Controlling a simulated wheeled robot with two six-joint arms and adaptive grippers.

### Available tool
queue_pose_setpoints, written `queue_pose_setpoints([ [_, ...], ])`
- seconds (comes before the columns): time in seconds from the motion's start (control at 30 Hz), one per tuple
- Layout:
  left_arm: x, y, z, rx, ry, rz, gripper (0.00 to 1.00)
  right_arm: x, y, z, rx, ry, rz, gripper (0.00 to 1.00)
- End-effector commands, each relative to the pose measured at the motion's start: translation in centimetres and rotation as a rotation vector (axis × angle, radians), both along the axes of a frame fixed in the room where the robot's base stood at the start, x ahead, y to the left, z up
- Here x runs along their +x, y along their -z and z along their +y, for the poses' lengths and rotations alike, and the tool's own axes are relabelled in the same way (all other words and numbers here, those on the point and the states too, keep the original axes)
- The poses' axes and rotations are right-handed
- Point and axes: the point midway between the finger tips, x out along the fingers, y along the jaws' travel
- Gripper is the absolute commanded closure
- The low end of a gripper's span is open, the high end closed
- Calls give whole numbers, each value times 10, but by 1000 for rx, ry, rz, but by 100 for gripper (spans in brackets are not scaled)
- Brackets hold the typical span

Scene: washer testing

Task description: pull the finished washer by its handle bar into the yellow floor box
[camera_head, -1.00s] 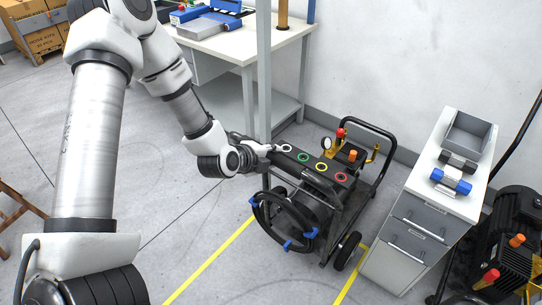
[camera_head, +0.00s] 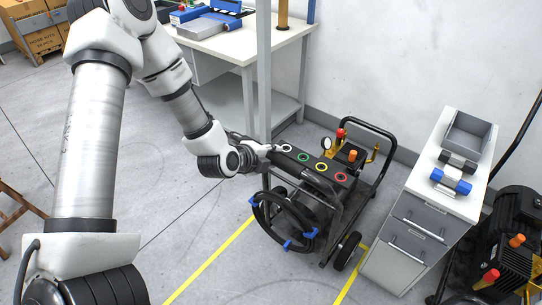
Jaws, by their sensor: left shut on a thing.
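The washer (camera_head: 330,172) is a dark wheeled frame with a row of coloured rings on its top bar, a coiled black hose with blue clips (camera_head: 285,222) and a tall black handle loop (camera_head: 383,140) at the back. It stands upright near the wall. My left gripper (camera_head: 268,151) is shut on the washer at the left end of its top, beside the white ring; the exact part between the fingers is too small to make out. Yellow floor lines (camera_head: 212,260) run toward the viewer from both sides of the washer. My right gripper is out of view.
A grey drawer cabinet (camera_head: 415,228) stands close on the washer's right, with another dark machine (camera_head: 515,245) beyond it. A white workbench (camera_head: 235,40) and a grey post (camera_head: 264,75) stand behind. The floor between the yellow lines in front is clear.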

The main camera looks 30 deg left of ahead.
Motion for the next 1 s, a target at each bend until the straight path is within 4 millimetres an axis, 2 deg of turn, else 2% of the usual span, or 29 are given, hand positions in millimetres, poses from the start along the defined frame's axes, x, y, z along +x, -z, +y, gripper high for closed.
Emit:
queue_pose_setpoints([
  [0.23,0,0,1,0,-1,0,100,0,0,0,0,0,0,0],
  [0.33,-7,-1,1,-1,-2,1,100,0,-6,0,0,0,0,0],
  [1.0,-90,-1,6,-6,0,15,100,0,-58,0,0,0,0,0],
])
